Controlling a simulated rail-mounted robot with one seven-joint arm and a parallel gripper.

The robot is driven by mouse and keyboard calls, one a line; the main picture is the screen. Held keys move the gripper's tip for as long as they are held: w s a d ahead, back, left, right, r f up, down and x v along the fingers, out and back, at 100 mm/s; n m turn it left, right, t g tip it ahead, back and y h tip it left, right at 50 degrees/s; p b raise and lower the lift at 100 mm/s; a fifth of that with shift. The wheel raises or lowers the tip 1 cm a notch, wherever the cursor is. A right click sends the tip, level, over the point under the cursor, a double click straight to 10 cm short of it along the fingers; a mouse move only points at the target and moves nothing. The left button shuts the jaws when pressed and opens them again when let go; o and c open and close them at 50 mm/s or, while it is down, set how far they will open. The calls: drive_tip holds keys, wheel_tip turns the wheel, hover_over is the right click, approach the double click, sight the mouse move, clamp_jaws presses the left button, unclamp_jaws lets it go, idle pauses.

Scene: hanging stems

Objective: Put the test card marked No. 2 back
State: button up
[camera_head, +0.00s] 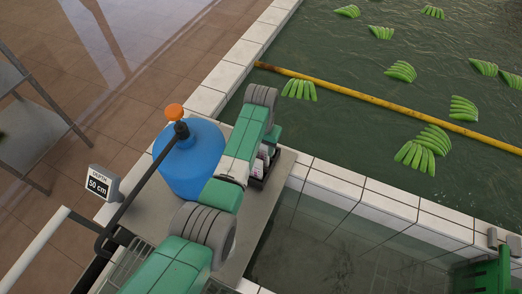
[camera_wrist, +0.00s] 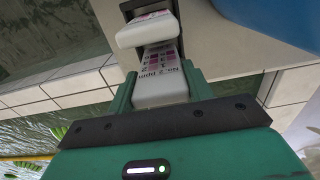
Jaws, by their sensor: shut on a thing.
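My gripper (camera_wrist: 160,88) is shut on the white grip end of a test card (camera_wrist: 161,70) in the wrist view. The card's printed face shows "No. 2", "ppm" and rows of pink and purple patches. Its far end passes behind a second white card (camera_wrist: 146,31), so I cannot tell whether it is seated in the holder. The second card stands in a small black holder (camera_wrist: 131,6). In the head view the black holder (camera_head: 257,182) sits on the ledge beside the water, with white and pink cards (camera_head: 265,153) above it. My arm hides the fingertips there.
A blue drum (camera_head: 190,160) with an orange knob stands close left of my arm on the grey bench. Tiled pool walls (camera_head: 335,180) border the water, where a yellow boom (camera_head: 390,108) and green bunches (camera_head: 422,150) float.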

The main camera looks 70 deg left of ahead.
drive_tip(key=shift+f, duration=1.15)
drive_tip(key=shift+f, duration=0.25)
drive_tip(key=o, duration=1.1)
drive_tip(key=shift+r, duration=0.1)
wheel_tip(320, 180, up, 12)
drive_tip(key=shift+r+p, duration=0.15)
drive_tip(key=shift+p, duration=0.25)
